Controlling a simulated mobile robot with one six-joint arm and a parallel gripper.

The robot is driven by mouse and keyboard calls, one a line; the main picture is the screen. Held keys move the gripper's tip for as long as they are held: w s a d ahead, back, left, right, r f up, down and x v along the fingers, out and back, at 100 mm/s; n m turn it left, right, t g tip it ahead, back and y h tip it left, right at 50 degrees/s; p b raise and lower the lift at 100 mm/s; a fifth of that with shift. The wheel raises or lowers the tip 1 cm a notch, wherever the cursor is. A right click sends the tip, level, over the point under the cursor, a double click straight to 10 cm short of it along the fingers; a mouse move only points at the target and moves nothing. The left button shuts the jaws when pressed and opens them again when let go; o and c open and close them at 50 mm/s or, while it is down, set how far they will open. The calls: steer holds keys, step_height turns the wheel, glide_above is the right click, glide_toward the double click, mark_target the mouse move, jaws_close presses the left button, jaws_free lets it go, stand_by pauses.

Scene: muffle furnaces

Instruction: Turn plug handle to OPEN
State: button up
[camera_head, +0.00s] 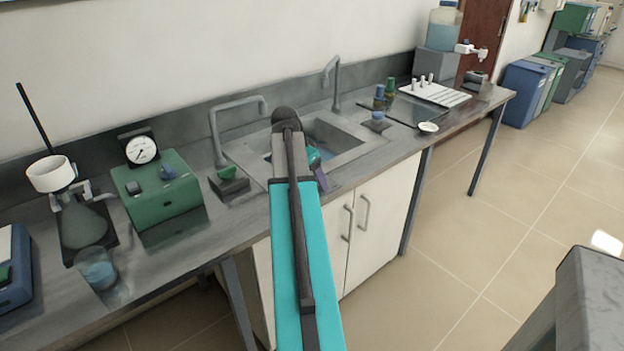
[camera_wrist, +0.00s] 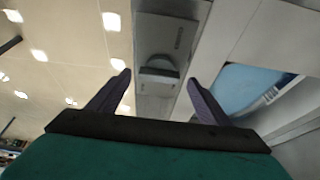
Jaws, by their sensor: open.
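In the wrist view a grey knob-like handle (camera_wrist: 158,74) sits on a grey panel (camera_wrist: 165,35) with small lettering I cannot read. I take this knob to be the plug handle, and its OPEN mark cannot be made out. My gripper (camera_wrist: 158,82) is open, with one purple finger on each side of the knob and a gap on both sides. In the head view my arm reaches over the counter's front to the sink (camera_head: 355,135). One purple finger (camera_head: 320,177) shows at the sink's front edge; the handle is hidden behind my arm.
Blue water (camera_wrist: 250,85) shows right of the knob in the wrist view. Two grey taps (camera_head: 240,105) stand behind the sink. A green box with a gauge (camera_head: 160,185) and a flask (camera_head: 80,222) are on the left. A white rack (camera_head: 437,95) is on the right.

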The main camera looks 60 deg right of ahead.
steer(key=b+v, duration=0.1)
steer(key=v, duration=1.2)
stand_by(0.8)
